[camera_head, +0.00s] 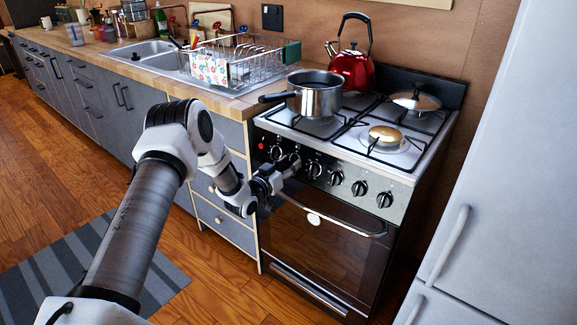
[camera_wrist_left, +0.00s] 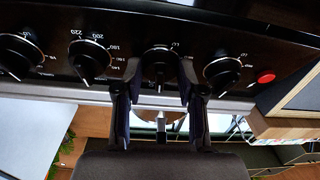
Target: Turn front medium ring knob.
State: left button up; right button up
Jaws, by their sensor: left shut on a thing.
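The stove (camera_head: 345,215) has a dark front panel with a row of black knobs. My left gripper (camera_head: 291,165) reaches the left part of this row. In the left wrist view, where the panel appears upside down, my left gripper (camera_wrist_left: 160,85) has one finger on each side of a black knob (camera_wrist_left: 159,62) and is shut on it. This is the second knob from the red light (camera_wrist_left: 265,76). A neighbouring knob (camera_wrist_left: 222,70) lies between it and the light. On the other side is a knob (camera_wrist_left: 89,62) with a numbered scale. My right gripper is not in view.
A steel pot (camera_head: 316,95) and a red kettle (camera_head: 352,68) stand on the hob. The oven handle (camera_head: 335,222) runs just below the knobs. A white fridge (camera_head: 500,190) stands at the right; drawers (camera_head: 225,195) are at the left.

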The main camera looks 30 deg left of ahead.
pick_arm(q)
jog(key=n+y+b, duration=0.1)
jog(key=n, duration=0.3)
jog(key=shift+d, duration=0.1)
jog(key=n, duration=0.2)
jog(key=n+g+y+b, duration=0.1)
jog(key=n, duration=0.1)
jog(key=shift+d+y, duration=0.1)
jog(key=shift+y, duration=0.2)
jog(key=n, duration=0.2)
jog(key=n+g+y+b, duration=0.1)
jog(key=n, duration=0.3)
jog(key=shift+d+r+n+g+y+b, duration=0.1)
jog(key=shift+r+n+g+y+b, duration=0.2)
jog(key=shift+b, duration=0.1)
jog(key=o, duration=1.2)
jog(key=shift+c, duration=0.2)
jog(key=v, duration=1.1)
jog(key=shift+s, duration=0.4)
